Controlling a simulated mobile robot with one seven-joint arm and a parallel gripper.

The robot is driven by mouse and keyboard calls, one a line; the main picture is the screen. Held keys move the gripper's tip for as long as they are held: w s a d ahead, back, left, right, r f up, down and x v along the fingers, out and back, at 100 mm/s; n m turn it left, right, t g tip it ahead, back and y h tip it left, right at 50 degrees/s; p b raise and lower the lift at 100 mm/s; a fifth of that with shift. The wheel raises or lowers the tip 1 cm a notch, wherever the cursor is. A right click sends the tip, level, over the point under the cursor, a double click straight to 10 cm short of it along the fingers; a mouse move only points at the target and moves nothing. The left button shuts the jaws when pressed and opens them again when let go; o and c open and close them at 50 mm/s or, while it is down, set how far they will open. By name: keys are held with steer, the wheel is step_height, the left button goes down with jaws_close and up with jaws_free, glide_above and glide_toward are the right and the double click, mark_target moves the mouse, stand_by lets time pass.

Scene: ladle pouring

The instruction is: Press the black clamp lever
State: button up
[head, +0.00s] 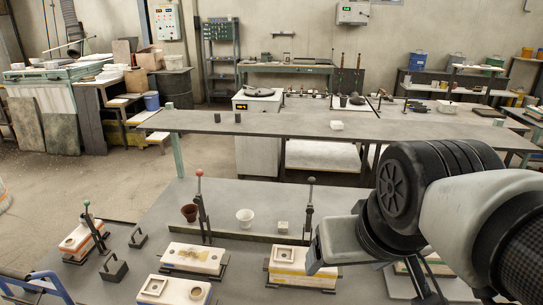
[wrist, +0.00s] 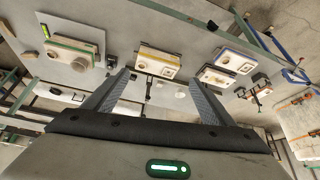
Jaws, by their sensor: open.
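The black clamp lever (head: 309,207) stands upright with a dark knob, behind a white block mould (head: 286,254) with a yellow band, in the head view. My gripper hangs from the arm at the right, close to the right of that mould; its fingers are hidden there. In the wrist view my gripper (wrist: 157,73) is open, its two grey fingers wide apart with nothing held. The same mould (wrist: 158,60) shows beyond the fingertips. A small dark shape between the fingers may be the lever; it is too small to be sure.
A red-knobbed lever (head: 200,205) and a green-knobbed lever (head: 90,225) stand to the left. A brown cup (head: 189,213), a white cup (head: 245,218) and a small white block (head: 283,227) sit behind the moulds. A long grey bench (head: 270,124) crosses behind.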

steer(key=shift+m, duration=0.7)
steer(key=w+r, duration=0.2)
steer(key=w, duration=0.2)
steer(key=w+r, duration=0.2)
steer(key=w, duration=0.1)
steer(key=w+d+r, duration=0.1)
steer(key=w+r, duration=0.1)
steer(key=w, duration=0.2)
steer(key=shift+w+r, duration=0.15)
steer(key=shift+w, duration=0.2)
steer(key=c, duration=1.8)
steer(key=shift+m+g, duration=0.4)
steer(key=shift+m, duration=0.2)
steer(key=w, duration=0.3)
steer(key=w+d+r, duration=0.1)
steer(key=w, duration=0.6)
steer(key=shift+w+d+r, duration=0.25)
steer(key=shift+w+r, duration=0.05)
jaws_close()
steer(key=w+d+f+m, duration=0.1)
steer(key=w+f, duration=0.2)
steer(key=w, duration=0.7)
steer(key=w+f+m+h, duration=0.1)
steer(key=w+f, duration=0.3)
steer(key=w, duration=0.6)
steer(key=shift+w+d+f+g+h, duration=0.25)
steer(key=shift+w+d+g+h, duration=0.05)
steer(key=shift+w+d, duration=0.05)
